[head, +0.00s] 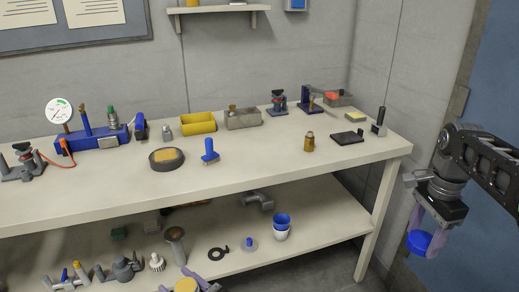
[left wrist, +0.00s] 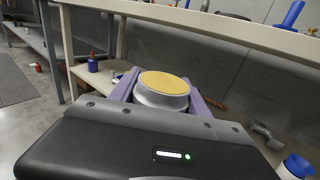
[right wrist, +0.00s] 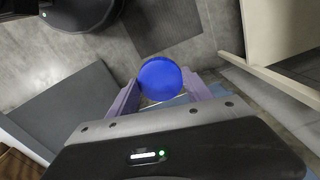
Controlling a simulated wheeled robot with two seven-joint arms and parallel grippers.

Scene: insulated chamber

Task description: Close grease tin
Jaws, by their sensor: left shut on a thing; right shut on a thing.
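The open grease tin (left wrist: 165,92), a silvery round tin with yellow grease showing at the top, is held in my left gripper (left wrist: 162,100). In the head view the tin (head: 186,286) is at the bottom edge, in front of the lower shelf. A round blue lid (right wrist: 160,80) is held between the fingers of my right gripper (right wrist: 162,92). In the head view the blue lid (head: 420,242) is at the right, beyond the bench's right end and well apart from the tin. The lid's underside cannot be made out.
The bench top (head: 262,172) carries a yellow bin (head: 198,124), a round dark dish (head: 166,159) and several tools. There is free floor between the bench leg and my right gripper.

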